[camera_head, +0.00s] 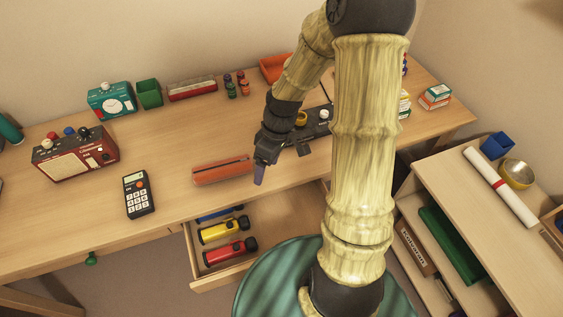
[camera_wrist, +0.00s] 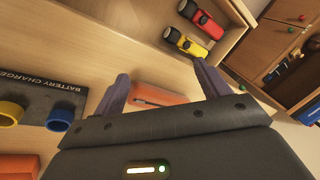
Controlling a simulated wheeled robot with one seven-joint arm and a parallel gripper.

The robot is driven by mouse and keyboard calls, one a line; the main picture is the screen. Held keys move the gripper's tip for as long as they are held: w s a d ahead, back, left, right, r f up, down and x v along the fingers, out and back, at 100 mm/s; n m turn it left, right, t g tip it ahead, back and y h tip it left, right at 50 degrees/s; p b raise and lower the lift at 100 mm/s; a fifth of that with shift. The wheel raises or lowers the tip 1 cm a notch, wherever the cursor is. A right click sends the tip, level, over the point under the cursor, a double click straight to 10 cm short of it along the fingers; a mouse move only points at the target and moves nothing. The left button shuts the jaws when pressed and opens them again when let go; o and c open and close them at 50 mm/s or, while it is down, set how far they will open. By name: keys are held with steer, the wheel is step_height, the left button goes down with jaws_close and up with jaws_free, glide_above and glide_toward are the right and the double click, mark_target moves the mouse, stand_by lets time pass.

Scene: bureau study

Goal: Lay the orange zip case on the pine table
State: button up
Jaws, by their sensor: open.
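The orange zip case (camera_head: 220,170) is a long, slim case with a dark zip line. It lies flat near the front edge of the long pale wooden table (camera_head: 185,128), which looks like pine. My gripper (camera_head: 262,176) points down at the case's right end, open and empty. In the wrist view the case (camera_wrist: 158,97) shows between the two spread fingers (camera_wrist: 160,75), partly hidden by the gripper body. I cannot tell whether a finger touches it.
An open drawer (camera_head: 266,262) below holds yellow and red torches. A calculator (camera_head: 138,194) and radio (camera_head: 76,153) stand left. A dark battery charger (camera_wrist: 50,107) is close to my gripper. A low shelf unit (camera_head: 455,189) stands right. Bare tabletop lies between calculator and case.

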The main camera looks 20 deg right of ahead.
steer(key=s+d+r+m+t+h, duration=0.1)
steer(key=s+r+m+t+h, duration=0.2)
steer(key=s+r+m, duration=0.4)
step_height(320, 180, up, 2)
steer(key=shift+d+r+m+t, duration=0.1)
steer(key=shift+d+m+t, duration=0.2)
steer(key=shift+m, duration=0.6)
